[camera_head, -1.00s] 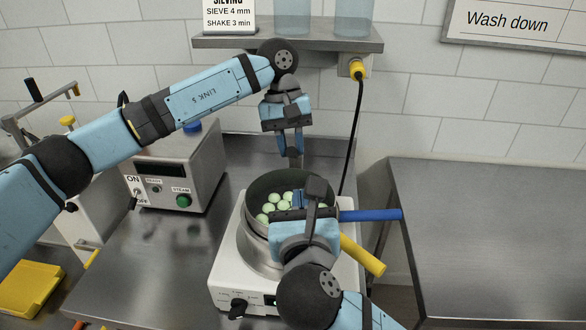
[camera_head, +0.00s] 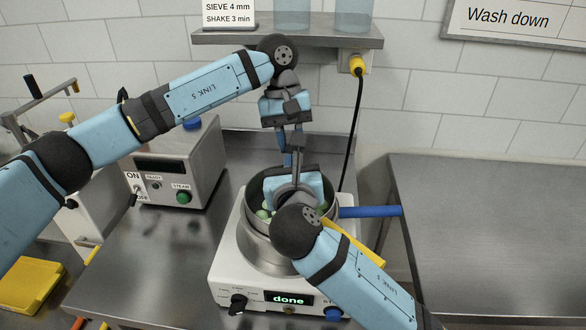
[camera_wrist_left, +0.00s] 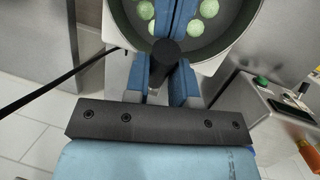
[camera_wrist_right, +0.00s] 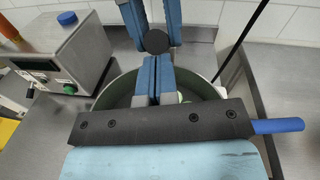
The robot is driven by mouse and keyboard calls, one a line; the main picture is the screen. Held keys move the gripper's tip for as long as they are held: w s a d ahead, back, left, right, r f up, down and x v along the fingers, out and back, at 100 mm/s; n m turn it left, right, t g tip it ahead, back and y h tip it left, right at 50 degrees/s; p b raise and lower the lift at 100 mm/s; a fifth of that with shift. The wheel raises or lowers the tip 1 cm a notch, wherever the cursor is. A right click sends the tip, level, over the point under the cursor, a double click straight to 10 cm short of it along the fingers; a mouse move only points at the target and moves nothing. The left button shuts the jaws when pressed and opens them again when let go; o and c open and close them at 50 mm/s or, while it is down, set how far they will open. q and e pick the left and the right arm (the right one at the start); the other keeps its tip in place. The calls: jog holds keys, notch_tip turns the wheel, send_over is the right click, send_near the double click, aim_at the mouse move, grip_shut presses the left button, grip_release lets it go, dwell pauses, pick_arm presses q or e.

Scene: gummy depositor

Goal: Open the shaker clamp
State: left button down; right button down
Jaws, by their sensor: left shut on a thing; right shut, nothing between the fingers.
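The shaker (camera_head: 228,262) stands on the bench with a green "done" display. A round metal sieve pan (camera_head: 262,236) with pale green gummies sits on top. A blue handle (camera_head: 372,211) sticks out to its right, and a yellow bar (camera_head: 365,250) slants below it, partly behind my right arm. I cannot tell which part is the clamp. My right gripper (camera_head: 292,170) is over the pan, shut and empty, close to the left one.
A steam control box (camera_head: 170,165) stands left of the shaker. A shelf (camera_head: 300,36) with clear jars is on the wall above, with a black cable (camera_head: 353,130) hanging. A bare steel table (camera_head: 490,230) is at right. A yellow tray (camera_head: 30,285) is at lower left.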

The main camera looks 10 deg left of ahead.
pick_arm(q)
jog(key=shift+s+d, duration=0.15)
pick_arm(e)
jog(key=shift+w+r, duration=0.45)
jog(key=shift+r, duration=0.3)
pick_arm(q)
jog(key=c, duration=0.9)
grip_release()
jog(key=shift+f, duration=0.1)
jog(key=shift+c, duration=0.2)
jog(key=shift+a, duration=0.2)
pick_arm(e)
jog(key=shift+a+f, duration=0.1)
